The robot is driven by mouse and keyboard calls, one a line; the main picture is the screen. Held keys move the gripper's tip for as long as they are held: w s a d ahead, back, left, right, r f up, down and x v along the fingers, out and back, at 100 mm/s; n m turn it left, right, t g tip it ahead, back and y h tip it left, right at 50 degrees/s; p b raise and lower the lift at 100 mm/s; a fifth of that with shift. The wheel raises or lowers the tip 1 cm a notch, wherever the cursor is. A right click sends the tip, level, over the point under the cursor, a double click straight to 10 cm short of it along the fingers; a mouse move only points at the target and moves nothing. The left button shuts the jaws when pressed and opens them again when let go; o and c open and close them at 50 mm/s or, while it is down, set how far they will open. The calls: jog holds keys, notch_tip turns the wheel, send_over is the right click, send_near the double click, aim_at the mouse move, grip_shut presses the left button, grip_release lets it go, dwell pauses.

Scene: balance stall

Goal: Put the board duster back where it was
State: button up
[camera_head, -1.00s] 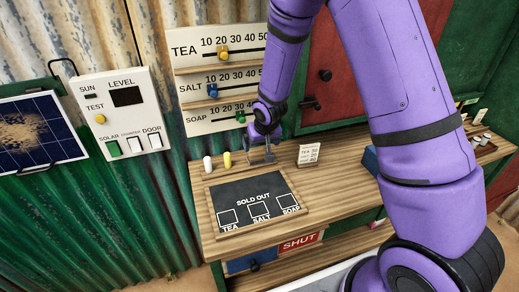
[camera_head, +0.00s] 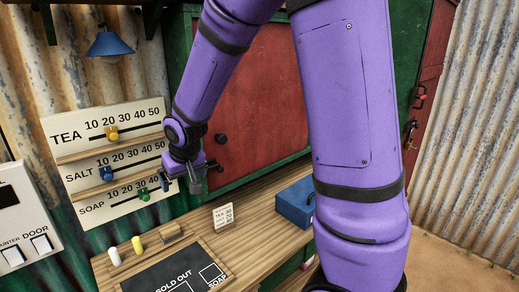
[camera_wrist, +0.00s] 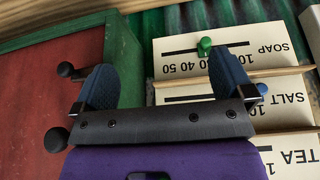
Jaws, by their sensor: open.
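The board duster (camera_head: 171,233), a small brown block, rests on the wooden counter behind the slate board, just right of the yellow chalk. My gripper (camera_head: 184,184) is raised above the counter, up and slightly right of the duster and apart from it, near the right end of the soap scale. In the wrist view my gripper (camera_wrist: 165,78) has its two blue-grey fingers wide apart with nothing between them. The duster is not in the wrist view. The slate board (camera_head: 145,278) reads SOLD OUT; its lower part is cut off.
A white chalk (camera_head: 114,256) and a yellow chalk (camera_head: 137,245) stand left of the duster. The slider panel (camera_head: 110,140) and red shutter (camera_head: 255,110) are close behind my gripper.

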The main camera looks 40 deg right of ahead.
jog(key=s+d+r, duration=0.1)
jog(key=s+r, duration=0.7)
jog(key=s, duration=0.5)
jog(key=s+d+r, duration=0.2)
jog(key=s+r, duration=0.6)
jog(key=s, duration=0.6)
jog(key=shift+d+r, duration=0.15)
jog(key=shift+r, duration=0.1)
